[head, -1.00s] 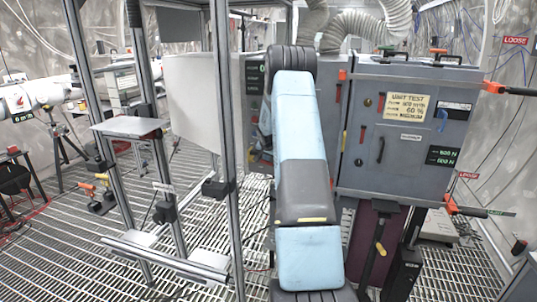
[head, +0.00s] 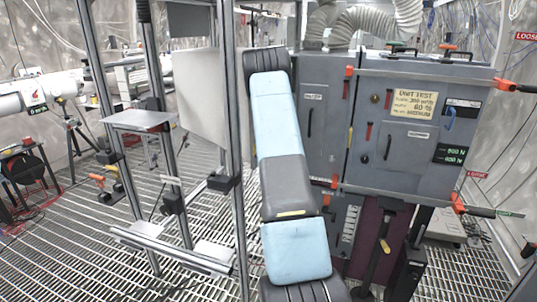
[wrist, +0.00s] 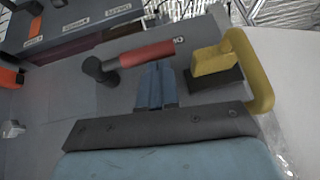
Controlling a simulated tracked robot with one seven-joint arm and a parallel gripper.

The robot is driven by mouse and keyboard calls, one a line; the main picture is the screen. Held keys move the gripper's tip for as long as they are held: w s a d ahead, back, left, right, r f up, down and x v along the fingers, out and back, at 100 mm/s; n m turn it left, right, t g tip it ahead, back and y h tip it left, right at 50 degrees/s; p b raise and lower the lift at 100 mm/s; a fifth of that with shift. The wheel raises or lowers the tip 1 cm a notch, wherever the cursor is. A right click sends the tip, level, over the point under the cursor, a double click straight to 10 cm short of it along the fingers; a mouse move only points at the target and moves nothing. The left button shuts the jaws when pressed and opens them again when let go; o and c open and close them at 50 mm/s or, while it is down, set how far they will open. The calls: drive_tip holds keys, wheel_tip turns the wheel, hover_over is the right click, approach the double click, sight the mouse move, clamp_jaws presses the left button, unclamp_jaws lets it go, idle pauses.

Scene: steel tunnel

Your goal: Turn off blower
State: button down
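In the wrist view a red-handled lever (wrist: 148,54) on a dark pivot stands out from a grey panel. A yellow handle (wrist: 235,58) is right of it. My gripper (wrist: 157,66) shows as two blue-grey fingers close together, tips just below the red handle. I cannot tell whether they touch it. In the head view my arm hides the gripper.
A metal frame with posts (head: 235,150) and small shelves (head: 137,121) stands left of my arm. Orange-tipped bars (head: 507,86) stick out from the cabinet's right side. Grey hoses (head: 375,25) rise above it. The floor is open grating (head: 200,235).

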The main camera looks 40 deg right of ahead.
drive_tip(key=shift+f, duration=0.15)
drive_tip(key=shift+w+r, duration=0.15)
drive_tip(key=shift+r, duration=1)
wheel_tip(320, 180, up, 4)
drive_tip(key=shift+w+f, duration=0.1)
drive_tip(key=v, duration=0.9)
drive_tip(key=shift+w, duration=0.25)
